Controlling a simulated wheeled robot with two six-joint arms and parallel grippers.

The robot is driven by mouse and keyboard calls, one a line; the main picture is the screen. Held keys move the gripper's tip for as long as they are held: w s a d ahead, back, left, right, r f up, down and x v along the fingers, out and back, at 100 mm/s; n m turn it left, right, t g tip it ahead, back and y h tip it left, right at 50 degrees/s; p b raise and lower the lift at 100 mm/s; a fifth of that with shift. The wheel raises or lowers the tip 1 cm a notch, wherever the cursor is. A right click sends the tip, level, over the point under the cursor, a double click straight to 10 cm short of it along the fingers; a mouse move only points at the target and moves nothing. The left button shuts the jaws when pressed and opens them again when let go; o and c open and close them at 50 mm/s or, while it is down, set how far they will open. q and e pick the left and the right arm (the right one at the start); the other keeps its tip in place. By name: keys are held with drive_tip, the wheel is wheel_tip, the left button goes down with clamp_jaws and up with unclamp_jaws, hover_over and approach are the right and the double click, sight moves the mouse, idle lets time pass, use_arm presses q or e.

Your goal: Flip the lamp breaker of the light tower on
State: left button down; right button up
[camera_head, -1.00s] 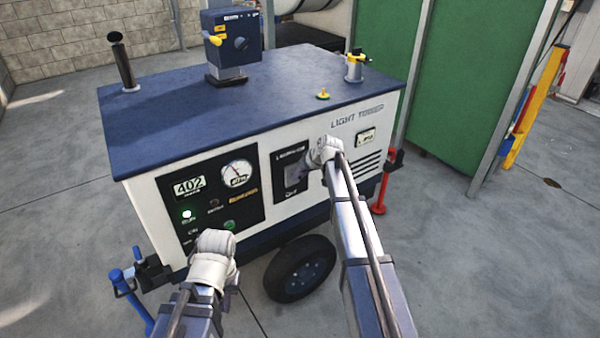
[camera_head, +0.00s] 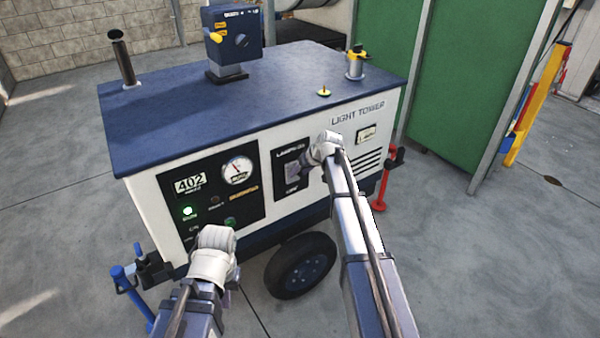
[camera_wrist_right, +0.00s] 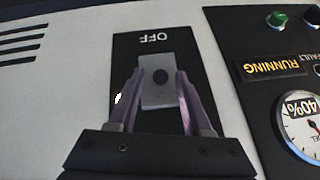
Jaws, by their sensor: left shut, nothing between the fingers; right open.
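The white and blue light tower (camera_head: 345,152) stands ahead of me. Its lamp breaker is a grey lever (camera_head: 296,171) on a black plate (camera_head: 286,157) on the front. In the right wrist view, which is upside down, the lever (camera_wrist_right: 157,68) sits close to the OFF label (camera_wrist_right: 155,38). My right gripper (camera_wrist_right: 158,84) is open, with one finger on each side of the lever; contact cannot be told. Its body hides the plate's other end. In the head view my right gripper (camera_head: 305,177) is at the breaker. My left gripper (camera_head: 218,234) is shut and empty, in front of the control panel's lower edge.
The control panel (camera_head: 254,204) has a lit green lamp (camera_head: 188,210), a gauge (camera_head: 237,170) and a 402 display (camera_head: 189,185). A wheel (camera_head: 300,267) is below, a red jack (camera_head: 382,188) to the right and a blue jack (camera_head: 126,285) to the left. Floor at right is clear.

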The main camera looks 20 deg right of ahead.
drive_tip(key=shift+r, duration=0.1)
drive_tip(key=p+v, duration=0.6)
drive_tip(key=v, duration=0.1)
drive_tip(key=shift+s+r, duration=0.2)
drive_tip(key=shift+r, duration=0.05)
drive_tip(key=shift+d, duration=0.15)
drive_tip(key=s+a+r+n+g+p, duration=0.1)
drive_tip(key=s+a+g+p, duration=0.15)
drive_tip(key=s+a, duration=0.5)
drive_tip(key=s+a+r+g+p, duration=0.1)
drive_tip(key=s+a+r+p, duration=0.15)
drive_tip(key=s+a, duration=0.5)
drive_tip(key=s+a+r+g+h+p, duration=0.1)
drive_tip(key=s+a+h+p, duration=0.1)
drive_tip(key=s, duration=0.8)
drive_tip(key=s+a+r+g+h+p, duration=0.2)
drive_tip(key=s+a+p, duration=0.1)
drive_tip(key=s, duration=0.7)
drive_tip(key=shift+n+h+p, duration=0.3)
drive_tip(key=shift+n+p, duration=0.05)
drive_tip(key=shift+n, duration=0.05)
